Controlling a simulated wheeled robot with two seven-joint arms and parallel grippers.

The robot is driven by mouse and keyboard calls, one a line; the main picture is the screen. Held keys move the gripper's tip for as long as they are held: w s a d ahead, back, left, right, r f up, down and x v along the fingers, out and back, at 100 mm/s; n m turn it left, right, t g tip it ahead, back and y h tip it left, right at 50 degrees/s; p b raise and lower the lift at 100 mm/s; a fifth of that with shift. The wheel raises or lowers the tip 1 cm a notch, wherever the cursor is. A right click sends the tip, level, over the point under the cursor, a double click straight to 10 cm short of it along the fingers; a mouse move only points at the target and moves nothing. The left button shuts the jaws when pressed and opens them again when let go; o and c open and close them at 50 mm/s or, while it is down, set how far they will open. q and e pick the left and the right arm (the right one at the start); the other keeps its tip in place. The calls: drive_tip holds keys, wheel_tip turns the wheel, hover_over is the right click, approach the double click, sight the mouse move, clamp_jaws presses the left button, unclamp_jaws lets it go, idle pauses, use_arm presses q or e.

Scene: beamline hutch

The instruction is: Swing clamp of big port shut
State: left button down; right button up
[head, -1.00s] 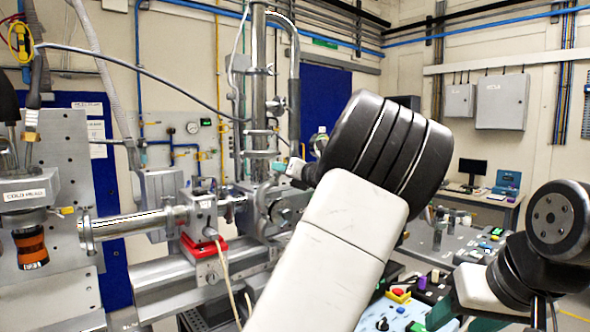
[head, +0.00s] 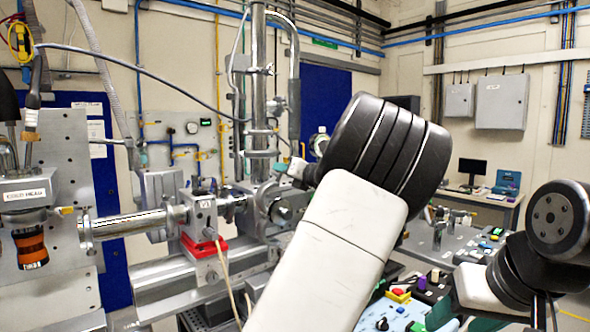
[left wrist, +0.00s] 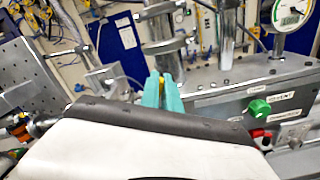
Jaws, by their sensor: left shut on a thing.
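My left gripper (head: 285,168) shows only as small teal fingertips at the left of my large black wrist joint, beside the steel column. In the left wrist view its two teal fingers (left wrist: 162,92) are closed together with a small yellow part (left wrist: 161,81) between them. The steel port (head: 288,208) is just below the fingers in the head view, partly covered by my arm. A curved metal clamp piece (head: 263,200) stands at its left side. How far the clamp is closed cannot be made out. My right gripper is out of view; only its arm shows.
The beam pipe (head: 135,224) and a valve block on a red base (head: 203,243) lie to the left. A control bench (head: 455,245) stands at right. A pressure gauge (left wrist: 290,12) and green knob (left wrist: 259,108) are close to the hand in the wrist view.

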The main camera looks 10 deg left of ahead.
use_arm(q)
drive_tip(key=shift+w+d+f+m, duration=0.35)
drive_tip(key=shift+w+d+m, duration=0.05)
drive_tip(key=shift+w+m, duration=0.2)
drive_tip(key=w+d+f+m, duration=0.2)
drive_tip(key=f+m, duration=0.3)
drive_tip(key=f, duration=0.1)
drive_tip(key=w+d+f+m, duration=0.2)
drive_tip(key=w+f+m, duration=0.1)
drive_tip(key=f+m, duration=0.3)
drive_tip(key=shift+w+d+m, duration=0.2)
drive_tip(key=shift+m, duration=0.1)
drive_tip(key=shift+f, duration=0.15)
drive_tip(key=c, duration=1.6)
unclamp_jaws()
